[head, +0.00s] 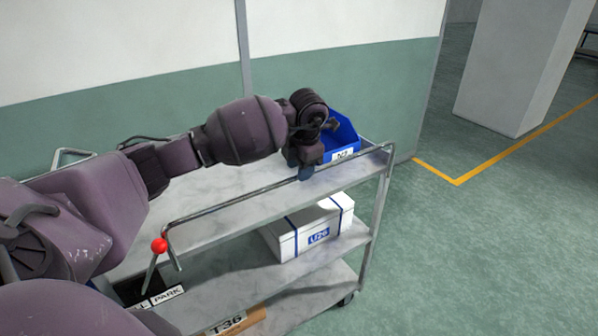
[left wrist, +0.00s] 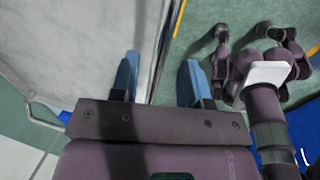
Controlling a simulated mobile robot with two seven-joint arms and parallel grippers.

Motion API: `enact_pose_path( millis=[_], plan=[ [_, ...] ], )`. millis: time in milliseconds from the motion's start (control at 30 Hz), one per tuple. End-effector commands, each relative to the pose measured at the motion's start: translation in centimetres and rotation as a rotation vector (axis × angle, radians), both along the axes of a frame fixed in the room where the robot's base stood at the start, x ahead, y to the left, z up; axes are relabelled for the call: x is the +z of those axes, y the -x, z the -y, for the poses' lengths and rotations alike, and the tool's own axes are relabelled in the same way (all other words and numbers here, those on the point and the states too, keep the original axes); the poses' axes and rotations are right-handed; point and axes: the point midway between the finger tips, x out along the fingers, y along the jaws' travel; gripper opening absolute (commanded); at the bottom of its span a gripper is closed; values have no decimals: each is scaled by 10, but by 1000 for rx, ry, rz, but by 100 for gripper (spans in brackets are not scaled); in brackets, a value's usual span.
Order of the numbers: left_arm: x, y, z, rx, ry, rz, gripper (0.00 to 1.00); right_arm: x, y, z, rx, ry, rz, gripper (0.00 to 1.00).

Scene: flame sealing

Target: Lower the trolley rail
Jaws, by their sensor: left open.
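The trolley rail (head: 240,200) is a thin grey bar along the near long side of the trolley (head: 205,180). It stands raised a little above the top shelf edge, with bent ends. My left gripper (head: 306,172) is open over the rail, right of its middle, with blue fingertips pointing down. In the left wrist view the open fingers (left wrist: 160,78) point toward the trolley edge, and a grey bar (left wrist: 163,45) runs between their lines. Whether a finger touches the rail I cannot tell. My right gripper is not in view.
A blue bin (head: 342,138) stands at the far right end of the top shelf. A white box (head: 318,222) lies on the middle shelf. A red-knobbed lever (head: 159,246) stands by a PARK label (head: 167,295).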

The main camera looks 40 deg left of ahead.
Motion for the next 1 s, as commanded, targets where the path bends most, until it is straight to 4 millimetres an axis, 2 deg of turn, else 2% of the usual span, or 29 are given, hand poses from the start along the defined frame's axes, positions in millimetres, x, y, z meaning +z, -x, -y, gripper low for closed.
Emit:
enact_pose_path(
  millis=[200,533,800,1000],
  plan=[
    [-16,-1,-3,1,1,0,42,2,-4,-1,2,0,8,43],
    [-18,-2,-3,0,0,1,42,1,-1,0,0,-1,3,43],
    [-18,-1,-3,0,0,1,1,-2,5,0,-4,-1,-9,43],
    [-18,-2,-3,0,1,1,0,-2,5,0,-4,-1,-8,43]
  ],
)
